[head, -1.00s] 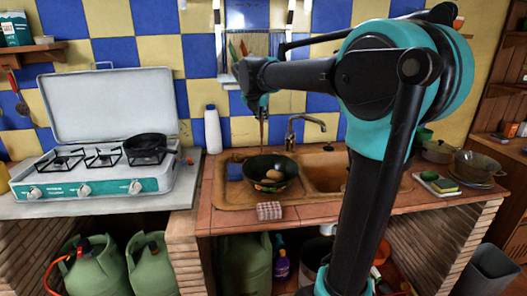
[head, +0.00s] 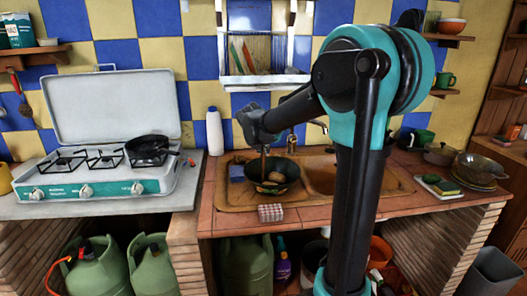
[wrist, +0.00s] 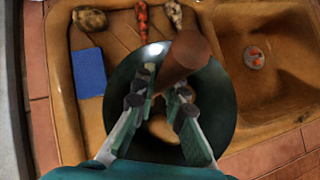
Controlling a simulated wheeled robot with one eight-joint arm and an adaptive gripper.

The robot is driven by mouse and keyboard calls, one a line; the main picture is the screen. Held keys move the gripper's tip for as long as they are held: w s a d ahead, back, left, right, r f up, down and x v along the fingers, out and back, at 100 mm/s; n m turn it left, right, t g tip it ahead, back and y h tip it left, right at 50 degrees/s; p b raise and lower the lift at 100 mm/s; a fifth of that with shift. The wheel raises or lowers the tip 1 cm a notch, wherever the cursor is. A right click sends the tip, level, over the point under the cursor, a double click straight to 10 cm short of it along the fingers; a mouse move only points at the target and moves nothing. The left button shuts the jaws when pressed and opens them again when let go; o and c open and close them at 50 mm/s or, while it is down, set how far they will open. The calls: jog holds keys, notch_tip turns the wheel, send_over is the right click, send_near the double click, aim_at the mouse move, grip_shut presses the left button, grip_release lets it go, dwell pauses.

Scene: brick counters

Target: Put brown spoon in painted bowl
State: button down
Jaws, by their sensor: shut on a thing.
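The brown spoon (wrist: 180,62) is gripped upright between the fingers of my gripper (wrist: 163,103). In the head view the spoon (head: 263,165) hangs below the gripper, its lower part within the outline of a dark bowl (head: 288,182), which looks like the painted bowl. The bowl (wrist: 225,105) stands on the sink's drainboard, below my gripper in the wrist view. A brownish round item (wrist: 163,128) lies in the bowl, partly hidden by my fingers. I cannot tell whether the spoon's lower end touches the bowl.
A blue sponge (wrist: 88,72) lies left of the bowl, with several small items behind it. The sink basin (wrist: 265,50) is to the right. A checked cloth block (head: 270,212) sits at the counter's front edge. The gas stove (head: 100,175) stands left; a dish rack (head: 265,55) hangs behind.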

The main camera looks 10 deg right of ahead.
jog(key=c, duration=1.6)
grip_release()
jog(key=v, duration=1.2)
jog(key=shift+d+r, duration=0.1)
